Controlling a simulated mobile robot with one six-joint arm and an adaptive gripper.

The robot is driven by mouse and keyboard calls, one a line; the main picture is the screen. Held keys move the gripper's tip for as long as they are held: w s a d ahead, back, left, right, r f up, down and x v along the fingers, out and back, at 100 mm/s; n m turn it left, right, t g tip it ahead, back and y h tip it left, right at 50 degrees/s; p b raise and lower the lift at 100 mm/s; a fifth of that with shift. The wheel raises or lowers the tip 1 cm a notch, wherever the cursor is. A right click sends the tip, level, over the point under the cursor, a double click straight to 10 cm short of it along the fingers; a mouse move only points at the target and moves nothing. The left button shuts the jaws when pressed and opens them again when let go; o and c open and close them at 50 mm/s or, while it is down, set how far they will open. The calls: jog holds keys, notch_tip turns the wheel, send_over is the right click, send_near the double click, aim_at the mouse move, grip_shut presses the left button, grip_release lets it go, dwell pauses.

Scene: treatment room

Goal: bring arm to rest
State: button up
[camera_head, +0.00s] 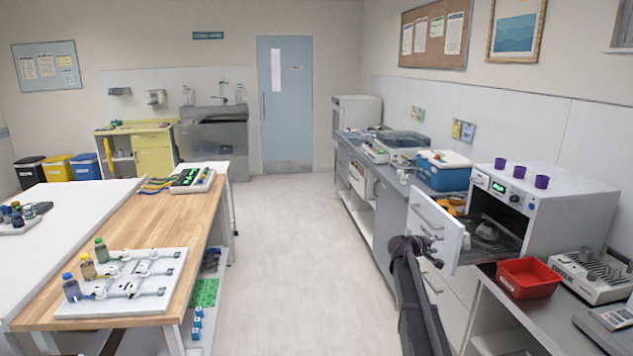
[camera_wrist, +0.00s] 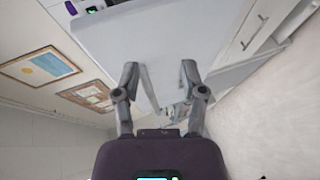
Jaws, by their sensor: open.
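My arm (camera_head: 415,300) reaches up from the bottom of the head view, right of centre. My gripper (camera_head: 428,245) is at its far end, in front of the open white door (camera_head: 436,222) of a benchtop oven. In the wrist view my gripper (camera_wrist: 160,78) has its two dark fingers spread wide, with nothing held between them. A large pale panel (camera_wrist: 150,30), apparently the oven door, fills the view beyond the fingertips. I cannot tell whether a finger touches it.
The white oven (camera_head: 560,205) stands open on the right counter, with purple cups (camera_head: 541,182) on top. A red bin (camera_head: 527,278) sits in front of it. The wooden table (camera_head: 130,215) on the left carries a white board with bottles (camera_head: 130,280). The floor aisle (camera_head: 290,250) between is clear.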

jog(key=s+a+f+m+g+y, duration=0.1)
jog(key=s+a+f+y, duration=0.3)
jog(key=s+a, duration=0.4)
jog(key=s+a+f+m+g+y, duration=0.2)
jog(key=s+a, duration=0.6)
jog(key=s, duration=1.1)
jog(key=s+a+f+m+g+y+p, duration=0.1)
jog(key=s+a+f+g+y, duration=0.3)
jog(key=s, duration=1)
jog(key=a+f+y, duration=0.2)
jog(key=a, duration=0.1)
jog(key=shift+a+f+m+y, duration=0.2)
jog(key=shift+a+m+y, duration=0.1)
jog(key=shift+a+y, duration=0.1)
